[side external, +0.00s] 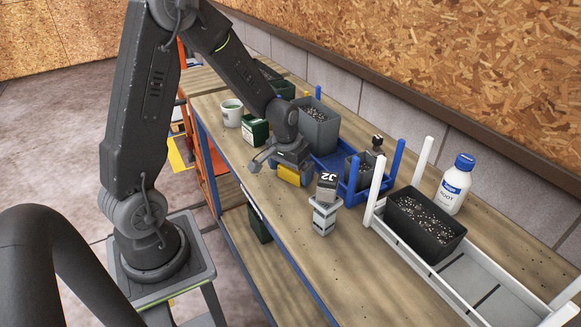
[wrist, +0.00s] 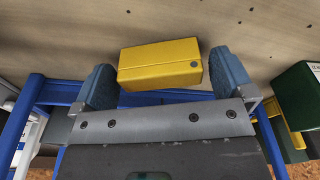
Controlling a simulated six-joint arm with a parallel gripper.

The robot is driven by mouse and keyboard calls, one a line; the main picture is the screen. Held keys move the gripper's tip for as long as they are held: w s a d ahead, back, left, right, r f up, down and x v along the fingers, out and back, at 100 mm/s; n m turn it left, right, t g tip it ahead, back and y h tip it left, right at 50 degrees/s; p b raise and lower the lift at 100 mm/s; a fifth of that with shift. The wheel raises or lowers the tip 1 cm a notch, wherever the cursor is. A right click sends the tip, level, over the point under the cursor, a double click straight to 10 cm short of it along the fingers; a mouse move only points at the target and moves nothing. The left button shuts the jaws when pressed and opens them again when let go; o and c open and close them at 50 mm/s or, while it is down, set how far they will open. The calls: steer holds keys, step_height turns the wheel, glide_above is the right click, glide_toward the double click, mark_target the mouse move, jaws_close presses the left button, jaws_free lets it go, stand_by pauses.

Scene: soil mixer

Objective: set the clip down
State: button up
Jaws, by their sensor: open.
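A yellow block (wrist: 160,66), the only thing here that could be the clip, lies between the two blue-grey fingers of my gripper (wrist: 165,82) in the wrist view. The fingers are open, one at each end of the block, with a narrow gap on the right; I cannot tell whether the left finger touches it. In the side view the yellow block (side external: 290,175) shows low under my gripper (side external: 289,163), near the wooden bench top (side external: 225,150). Whether it rests fully on the wood is hard to tell.
A blue tray (side external: 331,165) with soil pots stands right behind my gripper. A green box (side external: 254,130) and white cup (side external: 232,113) stand to the left. The front wood is clear.

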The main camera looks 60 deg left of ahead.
step_height(320, 180, up, 12)
steer(key=s, duration=0.2)
steer(key=s+d+r+m+t, duration=0.2)
steer(key=s+d+r, duration=0.2)
steer(key=s+d, duration=0.3)
steer(key=s+d+r+m+t, duration=0.2)
steer(key=s+d+r, duration=0.2)
steer(key=s+d, duration=0.2)
steer(key=shift+s+d+r+h, duration=0.2)
steer(key=shift+s+d+h, duration=0.15)
steer(key=shift+d, duration=0.35)
